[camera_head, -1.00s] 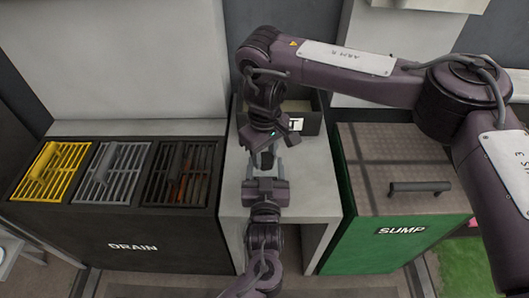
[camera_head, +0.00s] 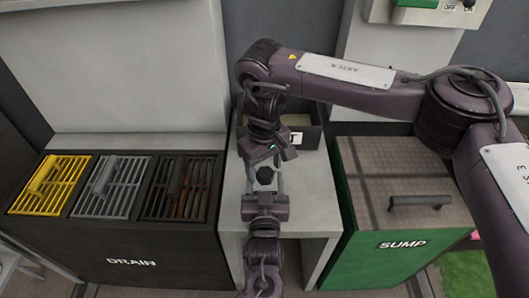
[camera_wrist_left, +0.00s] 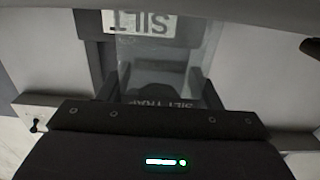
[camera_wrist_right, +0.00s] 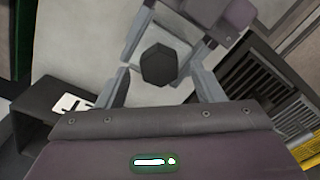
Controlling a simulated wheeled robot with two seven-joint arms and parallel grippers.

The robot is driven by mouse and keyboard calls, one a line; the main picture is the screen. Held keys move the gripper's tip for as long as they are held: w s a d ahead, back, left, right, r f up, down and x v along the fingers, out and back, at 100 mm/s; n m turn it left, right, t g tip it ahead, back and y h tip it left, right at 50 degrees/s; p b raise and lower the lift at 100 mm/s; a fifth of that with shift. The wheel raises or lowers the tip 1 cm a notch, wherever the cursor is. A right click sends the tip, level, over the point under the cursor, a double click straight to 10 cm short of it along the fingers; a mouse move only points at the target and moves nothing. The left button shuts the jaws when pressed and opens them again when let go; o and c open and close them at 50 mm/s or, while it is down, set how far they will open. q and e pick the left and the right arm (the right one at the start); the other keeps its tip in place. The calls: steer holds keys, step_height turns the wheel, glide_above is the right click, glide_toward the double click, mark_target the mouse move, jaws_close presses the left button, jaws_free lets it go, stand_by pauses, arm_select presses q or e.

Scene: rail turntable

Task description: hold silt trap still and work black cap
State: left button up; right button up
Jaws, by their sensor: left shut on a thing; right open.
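The black cap (camera_head: 265,176) is a dark six-sided piece between the two grippers, above the grey bench. In the right wrist view the cap (camera_wrist_right: 158,65) shows between the open fingers of my right gripper (camera_wrist_right: 160,88), with gaps on both sides. In the head view my right gripper (camera_head: 265,168) hangs over it from above. My left gripper (camera_head: 265,190) comes from the front and is shut on the silt trap. The clear silt trap (camera_wrist_left: 160,75) shows between its fingers in the left wrist view, with an upside-down label; its lower part is hidden.
A dark box labelled SILT (camera_head: 305,137) stands behind on the grey bench (camera_head: 312,210). The drain unit (camera_head: 120,245) with yellow, grey and dark grates is at left. The green sump box (camera_head: 385,262) with a handled lid is at right.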

step_height(320, 180, up, 11)
steer(key=shift+r, duration=0.15)
arm_select(q)
steer(key=o, duration=1.4)
steer(key=shift+o, duration=0.2)
